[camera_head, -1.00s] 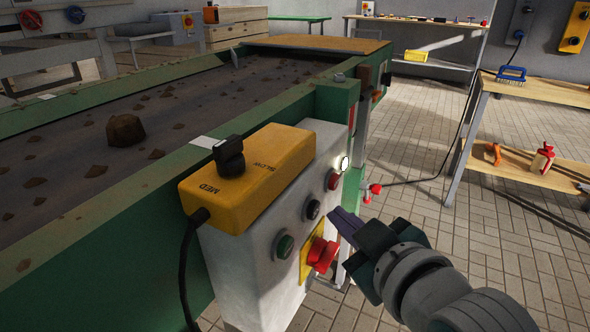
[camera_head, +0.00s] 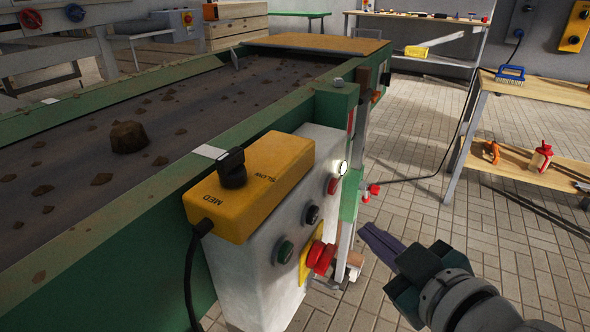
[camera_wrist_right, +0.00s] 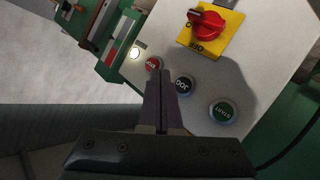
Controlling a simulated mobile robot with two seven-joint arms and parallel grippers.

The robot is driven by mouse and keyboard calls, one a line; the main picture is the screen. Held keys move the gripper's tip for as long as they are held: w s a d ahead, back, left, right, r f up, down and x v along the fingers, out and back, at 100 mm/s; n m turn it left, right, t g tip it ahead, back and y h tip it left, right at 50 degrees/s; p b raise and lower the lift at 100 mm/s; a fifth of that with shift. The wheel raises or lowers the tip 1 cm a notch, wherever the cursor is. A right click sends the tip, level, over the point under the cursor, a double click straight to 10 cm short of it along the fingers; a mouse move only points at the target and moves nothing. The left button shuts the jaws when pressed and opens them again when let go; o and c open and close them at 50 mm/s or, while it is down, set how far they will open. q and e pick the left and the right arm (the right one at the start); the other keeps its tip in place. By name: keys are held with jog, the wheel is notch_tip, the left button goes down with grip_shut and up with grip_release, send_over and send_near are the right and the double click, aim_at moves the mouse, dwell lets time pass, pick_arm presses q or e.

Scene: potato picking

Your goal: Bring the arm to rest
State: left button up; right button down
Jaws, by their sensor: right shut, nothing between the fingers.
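My right gripper (camera_head: 370,232) is shut and empty. In the head view it is to the right of the control box (camera_head: 258,270), apart from it, over the tiled floor. In the right wrist view its closed fingers (camera_wrist_right: 161,76) show in front of the panel face, with the red button (camera_wrist_right: 153,64), the black button (camera_wrist_right: 182,86) and the green button (camera_wrist_right: 222,111) around them. The red rotary switch on its yellow plate (camera_wrist_right: 207,26) is above. My left gripper is not in view.
The green-sided conveyor (camera_head: 75,222) carries a large brown clod (camera_head: 128,137) and several small ones. A yellow box with a black knob (camera_head: 250,185) sits on the control box. A wooden workbench (camera_head: 540,88) stands to the right. Floor between is clear.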

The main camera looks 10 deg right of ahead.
dwell(0.3)
jog(key=s+d+r+m+g+h+p, duration=0.25)
jog(key=s+r+g+p, duration=0.25)
jog(key=s+r+p, duration=0.75)
jog(key=s+d+r+m+g+h+p, duration=0.15)
jog(key=s+r+m+g+p, duration=0.35)
jog(key=s+r+p, duration=0.7)
notch_tip(320, 180, up, 37)
jog(key=n+y+p, duration=0.1)
jog(key=p, duration=3.3)
jog(key=shift+w+g+p, duration=0.2)
jog(key=shift+g+p, duration=0.1)
jog(key=shift+d+f+n, duration=0.1)
jog(key=shift+n, duration=0.15)
